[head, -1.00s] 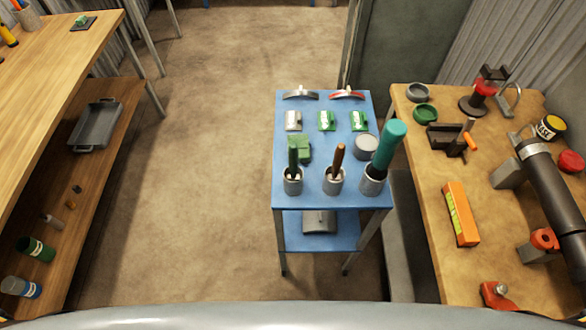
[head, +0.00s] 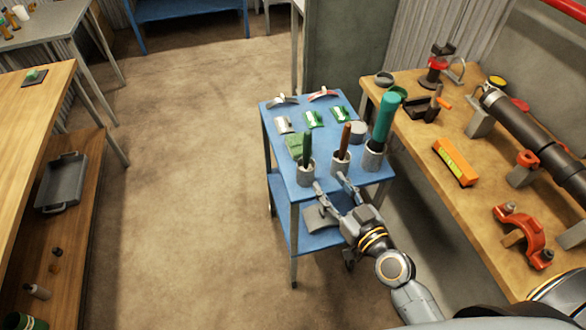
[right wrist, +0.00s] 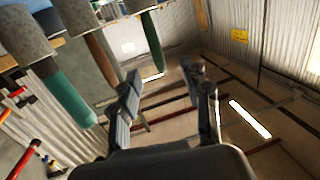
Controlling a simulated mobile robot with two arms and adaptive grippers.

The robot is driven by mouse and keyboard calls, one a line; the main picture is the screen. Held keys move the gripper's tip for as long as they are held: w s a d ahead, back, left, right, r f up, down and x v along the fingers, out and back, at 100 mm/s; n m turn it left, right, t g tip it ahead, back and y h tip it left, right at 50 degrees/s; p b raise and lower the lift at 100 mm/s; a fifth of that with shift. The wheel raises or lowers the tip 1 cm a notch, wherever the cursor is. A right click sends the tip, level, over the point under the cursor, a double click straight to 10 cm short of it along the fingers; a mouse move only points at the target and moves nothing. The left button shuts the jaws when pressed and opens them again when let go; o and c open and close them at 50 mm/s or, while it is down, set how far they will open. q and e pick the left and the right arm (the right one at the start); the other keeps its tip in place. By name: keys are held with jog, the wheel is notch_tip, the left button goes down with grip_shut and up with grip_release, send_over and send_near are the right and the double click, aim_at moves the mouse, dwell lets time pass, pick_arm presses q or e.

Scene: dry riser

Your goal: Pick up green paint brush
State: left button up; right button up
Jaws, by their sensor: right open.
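A brush with a dark green handle (head: 306,148) stands upright in a light grey cup (head: 306,175) at the front left of the blue cart (head: 335,193). Its handle also shows in the right wrist view (right wrist: 153,42), beyond the fingers. A brown-handled brush (head: 345,136) and a thick teal-handled one (head: 385,117) stand in neighbouring cups. My right gripper (head: 330,182) is open and empty at the cart's front edge, below and right of the dark green brush. Its fingers also show in the wrist view (right wrist: 160,85). My left gripper is not in view.
Green and silver pieces (head: 313,118) lie behind the cups, with a grey can (head: 357,131) to the right. A workbench (head: 465,200) with a dark pipe stands close at the right. Open floor (head: 180,170) lies left of the cart.

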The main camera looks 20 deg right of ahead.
aim_at(309, 148)
jog(key=x, duration=0.2)
jog(key=p+x, duration=0.1)
jog(key=x, duration=0.2)
jog(key=r+p+x, duration=0.1)
jog(key=x, duration=0.2)
jog(key=shift+w+d+f, duration=0.1)
jog(key=shift+w+d, duration=0.05)
jog(key=shift+d, duration=0.05)
jog(key=shift+w+a, duration=0.1)
jog(key=shift+w, duration=0.3)
jog(key=x, duration=0.1)
jog(key=p+x, duration=0.1)
jog(key=x, duration=0.2)
jog(key=shift+w+d+p, duration=0.2)
jog(key=shift+w+p, duration=0.1)
jog(key=shift+w+a, duration=0.1)
jog(key=shift+w, duration=0.15)
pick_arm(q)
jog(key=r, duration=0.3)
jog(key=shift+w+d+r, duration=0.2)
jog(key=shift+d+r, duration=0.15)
pick_arm(e)
grip_shut()
